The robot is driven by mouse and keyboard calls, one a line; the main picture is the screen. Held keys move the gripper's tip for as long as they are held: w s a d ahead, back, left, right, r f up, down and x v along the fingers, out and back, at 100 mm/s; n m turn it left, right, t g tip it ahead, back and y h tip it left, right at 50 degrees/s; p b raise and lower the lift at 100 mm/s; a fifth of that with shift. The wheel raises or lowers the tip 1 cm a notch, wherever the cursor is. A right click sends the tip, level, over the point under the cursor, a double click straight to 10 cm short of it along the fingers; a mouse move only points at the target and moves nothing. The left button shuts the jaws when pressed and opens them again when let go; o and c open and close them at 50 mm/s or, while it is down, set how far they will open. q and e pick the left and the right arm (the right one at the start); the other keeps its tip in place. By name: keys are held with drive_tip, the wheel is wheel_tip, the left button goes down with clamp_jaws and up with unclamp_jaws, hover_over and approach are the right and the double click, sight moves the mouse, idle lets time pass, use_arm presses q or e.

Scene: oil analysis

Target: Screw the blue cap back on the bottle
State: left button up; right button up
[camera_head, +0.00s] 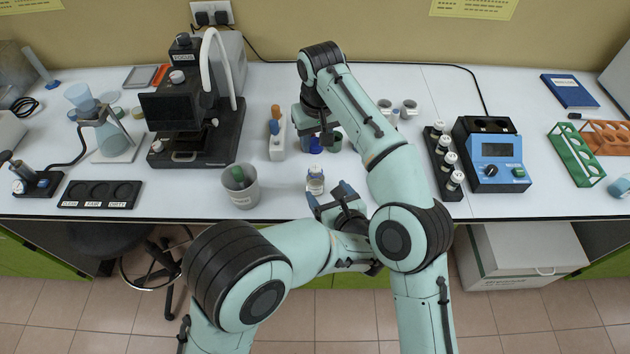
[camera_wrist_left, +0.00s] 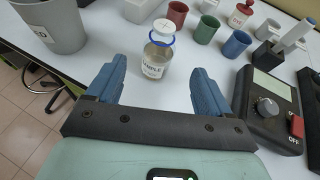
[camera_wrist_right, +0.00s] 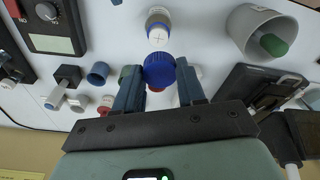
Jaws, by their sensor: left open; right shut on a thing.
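The sample bottle (camera_head: 315,183) stands upright on the bench, uncapped, with a pale top and a white label. In the left wrist view the bottle (camera_wrist_left: 157,60) is just ahead of my open left gripper (camera_wrist_left: 155,85), roughly centred between the fingers and apart from them. In the head view my left gripper (camera_head: 329,194) is low at the bench's front edge. My right gripper (camera_wrist_right: 159,82) is shut on the blue cap (camera_wrist_right: 159,68), with its ribbed side and round top showing. The cap (camera_head: 315,146) is behind the bottle in the head view, not on it.
A grey cup (camera_head: 243,195) with a green item inside stands left of the bottle. Small coloured cups (camera_wrist_left: 206,29) stand behind it. A vial rack (camera_head: 446,165) and a blue instrument (camera_head: 492,152) are to the right. A microscope-like device (camera_head: 180,115) is at left.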

sight(313, 174)
use_arm(q)
drive_tip(key=x, duration=1.1)
drive_tip(key=shift+a, duration=0.1)
drive_tip(key=shift+c, duration=0.4)
drive_tip(key=c, duration=1.4)
clamp_jaws()
use_arm(e)
drive_tip(key=shift+f, duration=2.5)
drive_tip(key=shift+f, duration=0.1)
drive_tip(key=shift+s+f, duration=0.1)
drive_tip(key=shift+f, duration=0.7)
drive_tip(key=shift+f, duration=0.55)
